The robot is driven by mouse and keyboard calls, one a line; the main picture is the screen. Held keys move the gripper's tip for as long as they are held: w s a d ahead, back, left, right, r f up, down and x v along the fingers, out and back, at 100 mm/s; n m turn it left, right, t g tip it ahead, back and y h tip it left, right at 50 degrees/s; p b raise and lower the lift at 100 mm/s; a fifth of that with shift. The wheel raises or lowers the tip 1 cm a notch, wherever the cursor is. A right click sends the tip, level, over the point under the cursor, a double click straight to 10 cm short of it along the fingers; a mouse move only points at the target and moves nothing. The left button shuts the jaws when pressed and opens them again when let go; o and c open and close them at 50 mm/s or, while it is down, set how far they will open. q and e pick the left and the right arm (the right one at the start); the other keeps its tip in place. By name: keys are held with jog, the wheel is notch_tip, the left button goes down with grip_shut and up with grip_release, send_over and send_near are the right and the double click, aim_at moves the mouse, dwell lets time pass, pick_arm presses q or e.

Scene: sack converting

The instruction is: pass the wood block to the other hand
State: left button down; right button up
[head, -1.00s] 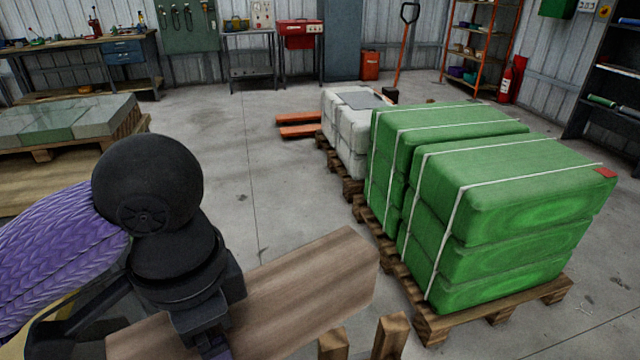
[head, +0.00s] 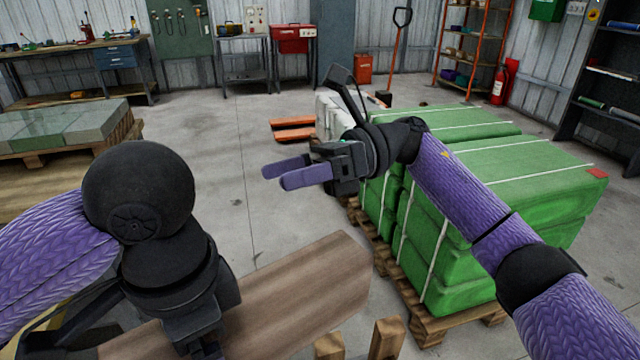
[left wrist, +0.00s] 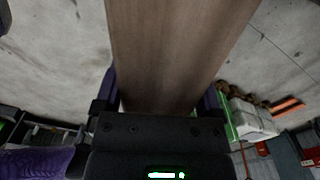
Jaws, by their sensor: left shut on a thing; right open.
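The wood block (head: 300,294) is a long brown beam at the lower middle of the head view. My left gripper (head: 208,345) is shut on it near its left part, and its fingertips are mostly hidden in the head view. In the left wrist view the wood block (left wrist: 175,50) runs up from between the purple fingers of the left gripper (left wrist: 160,100). My right gripper (head: 290,173) is open and empty, its purple fingers pointing left. It is up above the block and beyond it in the picture, apart from it.
Green wrapped sacks (head: 550,178) stand on a wooden pallet (head: 430,325) at the right. Two wooden posts (head: 386,338) rise at the bottom, close to the block's right end. A pallet of grey-green slabs (head: 60,128) is at the left. The floor (head: 210,110) between is clear.

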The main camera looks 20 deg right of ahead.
aim_at(256, 289)
jog(key=s+n+h, duration=0.2)
jog(key=h, duration=0.1)
jog(key=s+r+n+g+h, duration=0.1)
jog(key=s+n+h, duration=0.1)
jog(key=h, duration=0.1)
jog(key=s+d+n+h, duration=0.1)
jog(key=n+h, duration=0.1)
jog(key=shift+s+r+n+h, duration=0.15)
jog(key=shift+s+n+h, duration=0.25)
jog(key=shift+s+f, duration=0.1)
jog(key=shift+f, duration=0.2)
jog(key=x, duration=1.1)
jog(key=shift+s+f, duration=0.2)
grip_shut()
